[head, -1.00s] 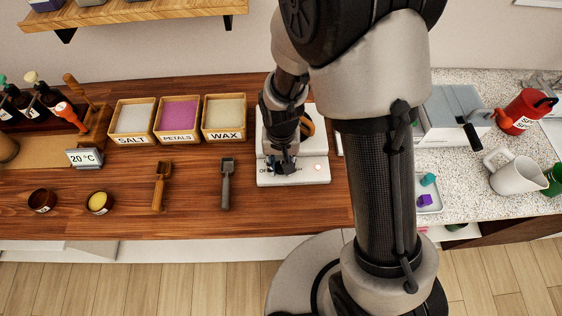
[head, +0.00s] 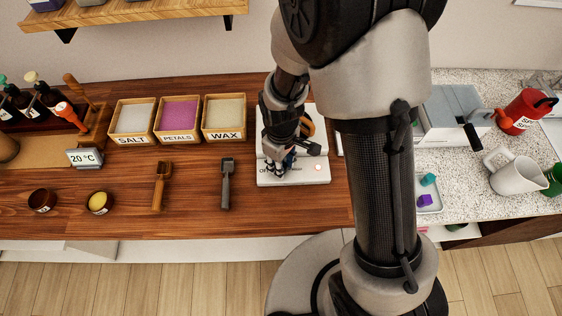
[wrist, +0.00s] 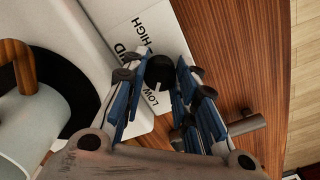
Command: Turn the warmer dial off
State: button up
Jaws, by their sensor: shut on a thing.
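The warmer (head: 318,178) is a white unit on the wooden counter, with a small light near its front right. In the wrist view its white front panel (wrist: 128,25) carries the words HIGH, LOW and a partly hidden one ending in D. The black round dial (wrist: 159,72) sits between my fingertips, with a pale mark pointing toward LOW. My gripper (wrist: 157,80) is shut on the dial, its blue-padded fingers on either side. In the head view my gripper (head: 280,166) is over the warmer's front, and the dial is hidden. The OFF label is mostly covered there.
A pot with a wooden handle (wrist: 20,62) stands on the warmer beside my gripper. A dark grey scoop (head: 226,185) and a wooden scoop (head: 160,187) lie to the left. Bins of salt, petals and wax (head: 224,136) stand behind them.

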jog(key=n, duration=0.4)
jog(key=shift+n, duration=1.8)
jog(key=o, duration=0.8)
jog(key=shift+r, duration=0.1)
notch_tip(320, 180, up, 12)
jog(key=shift+f, duration=0.1)
